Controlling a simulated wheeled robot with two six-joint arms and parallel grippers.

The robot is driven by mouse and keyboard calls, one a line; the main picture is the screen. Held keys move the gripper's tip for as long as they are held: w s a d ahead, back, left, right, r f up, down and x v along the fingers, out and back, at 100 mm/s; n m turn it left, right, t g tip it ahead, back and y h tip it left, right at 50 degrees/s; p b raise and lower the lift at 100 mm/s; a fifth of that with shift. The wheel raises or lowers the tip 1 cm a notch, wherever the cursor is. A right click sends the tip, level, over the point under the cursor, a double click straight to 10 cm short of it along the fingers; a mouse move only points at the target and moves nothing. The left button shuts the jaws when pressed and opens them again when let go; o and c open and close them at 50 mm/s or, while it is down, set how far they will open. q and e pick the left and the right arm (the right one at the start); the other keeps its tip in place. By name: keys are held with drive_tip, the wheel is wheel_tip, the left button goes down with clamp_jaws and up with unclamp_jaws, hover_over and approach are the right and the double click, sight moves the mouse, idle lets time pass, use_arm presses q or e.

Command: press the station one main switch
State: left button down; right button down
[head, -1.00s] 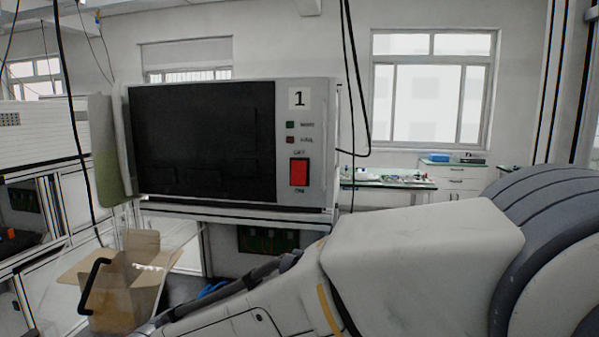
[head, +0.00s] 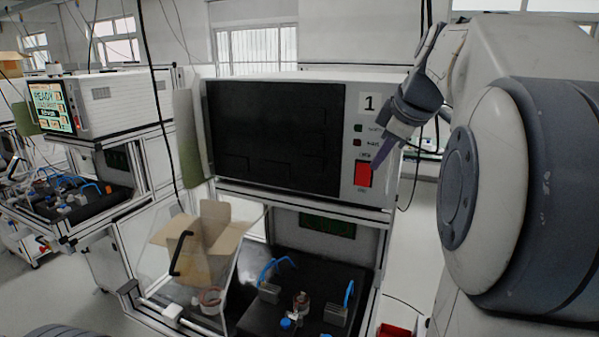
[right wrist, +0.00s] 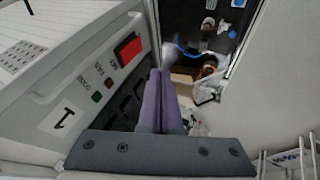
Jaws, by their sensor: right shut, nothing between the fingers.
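The station one box (head: 275,136) has a dark screen and a white panel with a "1" label. Its red main switch (head: 363,175) sits low on that panel, below two small lamps. My right gripper (head: 378,165) reaches down from the upper right, its purple fingertips overlapping the switch's upper right edge. In the right wrist view, the fingers (right wrist: 155,72) are together and empty. There the red switch (right wrist: 127,50) shows up and left of the tips, with a visible gap in the picture. I cannot tell contact. My left gripper is out of view.
Below the box is a dark work surface (head: 262,258) with blue-tubed fixtures. An open cardboard box (head: 200,245) stands behind a clear door with a black handle (head: 181,253). Another station (head: 62,105) with a lit "READY" screen stands at the left.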

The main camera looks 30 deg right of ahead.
sight(360, 186)
drive_tip(key=shift+f, duration=0.1)
drive_tip(key=w+d+f+p, duration=0.4)
drive_tip(key=w+f+p, duration=0.1)
drive_tip(key=w+f, duration=0.3)
drive_tip(key=shift+w+f, duration=0.15)
drive_tip(key=shift+f, duration=0.15)
idle(0.4)
drive_tip(key=shift+w+d+t+b, duration=0.1)
drive_tip(key=shift+d+t+b, duration=0.15)
drive_tip(key=shift+b, duration=0.9)
drive_tip(key=shift+r, duration=0.1)
